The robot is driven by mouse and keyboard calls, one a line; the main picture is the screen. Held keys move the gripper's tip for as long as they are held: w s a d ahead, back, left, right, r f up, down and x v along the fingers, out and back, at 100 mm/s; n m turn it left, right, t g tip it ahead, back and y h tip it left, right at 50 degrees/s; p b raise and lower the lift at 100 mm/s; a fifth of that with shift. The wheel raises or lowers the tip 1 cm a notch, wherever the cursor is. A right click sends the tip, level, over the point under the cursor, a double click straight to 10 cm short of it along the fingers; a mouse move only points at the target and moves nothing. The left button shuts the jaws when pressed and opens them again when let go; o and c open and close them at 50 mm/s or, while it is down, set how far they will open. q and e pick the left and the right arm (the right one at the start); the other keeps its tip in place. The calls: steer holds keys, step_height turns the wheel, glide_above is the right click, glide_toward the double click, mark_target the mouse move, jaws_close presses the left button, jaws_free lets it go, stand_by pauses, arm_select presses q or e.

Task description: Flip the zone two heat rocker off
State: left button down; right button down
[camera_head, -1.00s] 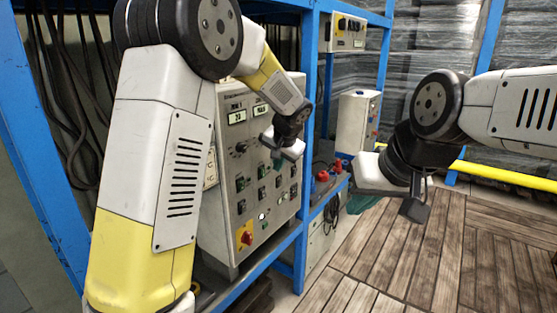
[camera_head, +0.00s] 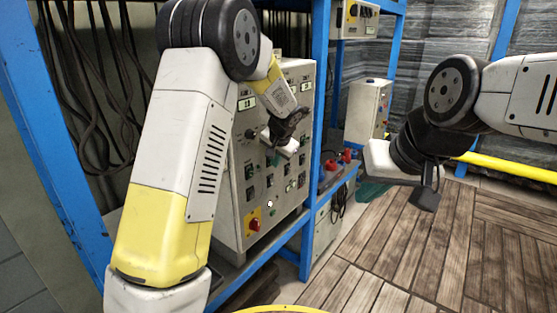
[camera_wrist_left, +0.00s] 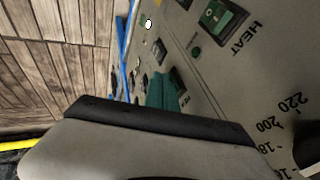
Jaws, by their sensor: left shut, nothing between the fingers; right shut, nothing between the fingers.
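The grey control panel (camera_head: 240,215) stands in the blue frame, with displays at the top and rows of switches below. My left gripper (camera_head: 277,157) is shut and empty in front of the panel's upper switch rows. In the left wrist view its teal fingertips (camera_wrist_left: 163,92) are close to the panel, beside a dark rocker (camera_wrist_left: 181,82). A green rocker (camera_wrist_left: 214,16) next to the word HEAT shows further up. I cannot tell which zone each belongs to, or whether the fingertips touch anything. My right gripper (camera_head: 371,190) is shut and empty, away from the panel.
A red knob on a yellow plate (camera_head: 254,220) sits low on the panel. A blue post (camera_head: 320,120) stands just right of it. A smaller grey box (camera_head: 367,110) and red connectors (camera_head: 338,161) are behind. The wooden floor (camera_head: 400,260) is open at right.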

arm_select(q)
steer(key=shift+w+a+f, duration=0.1)
steer(key=shift+a+f, duration=0.05)
steer(key=shift+a, duration=0.05)
steer(key=shift+r, duration=0.8)
